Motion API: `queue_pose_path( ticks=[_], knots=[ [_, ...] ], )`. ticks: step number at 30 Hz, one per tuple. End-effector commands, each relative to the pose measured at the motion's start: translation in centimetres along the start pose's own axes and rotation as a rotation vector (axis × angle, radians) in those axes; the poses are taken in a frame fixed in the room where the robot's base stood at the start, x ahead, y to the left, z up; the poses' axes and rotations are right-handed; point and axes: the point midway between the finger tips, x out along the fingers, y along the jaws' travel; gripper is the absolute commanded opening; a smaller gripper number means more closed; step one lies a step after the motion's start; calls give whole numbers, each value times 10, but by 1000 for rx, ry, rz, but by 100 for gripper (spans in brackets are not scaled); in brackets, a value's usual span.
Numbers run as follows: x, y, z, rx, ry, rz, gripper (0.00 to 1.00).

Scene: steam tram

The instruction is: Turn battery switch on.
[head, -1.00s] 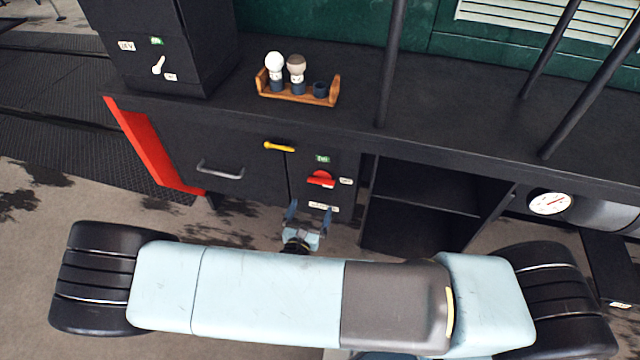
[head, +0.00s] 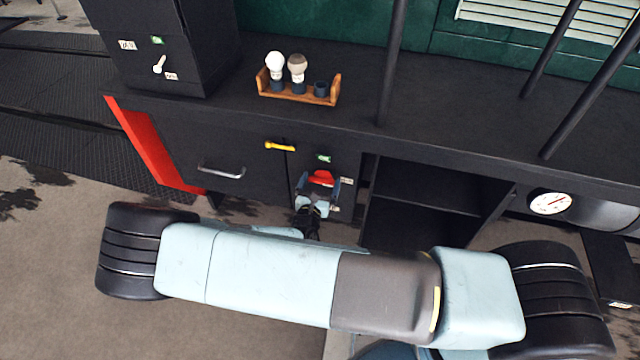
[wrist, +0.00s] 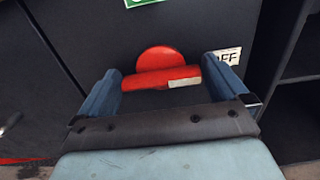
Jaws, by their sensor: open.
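The battery switch is a red rotary knob (head: 321,178) on the dark cabinet front, below a small green label (head: 323,158). In the wrist view the red knob (wrist: 162,70) shows a round disc with a bar handle lying nearly level. A pale mark on the bar's right end points toward a white label reading "FF" (wrist: 228,56), partly hidden by a finger. My gripper (head: 319,186) is open, with a finger on each side of the bar. In the wrist view my gripper (wrist: 160,88) shows small gaps at both bar ends; contact is not clear.
A yellow handle (head: 279,146) and a grey drawer handle (head: 221,172) are left of the switch. An open shelf (head: 425,190) is to the right. A wooden rack (head: 299,93) with bulbs stands on the counter. A small white lever (head: 159,65) is on the upper-left box.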

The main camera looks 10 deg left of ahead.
Motion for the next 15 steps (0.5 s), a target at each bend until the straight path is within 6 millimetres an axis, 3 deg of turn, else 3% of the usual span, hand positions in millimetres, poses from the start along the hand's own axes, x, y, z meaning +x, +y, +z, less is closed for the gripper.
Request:
queue_pose_path(
  ticks=[2, 13, 15],
  knots=[
    [0, 0, 0, 0, 0, 0, 100],
    [0, 0, 0, 0, 0, 0, 65],
    [0, 0, 0, 0, 0, 0, 64]
  ],
)
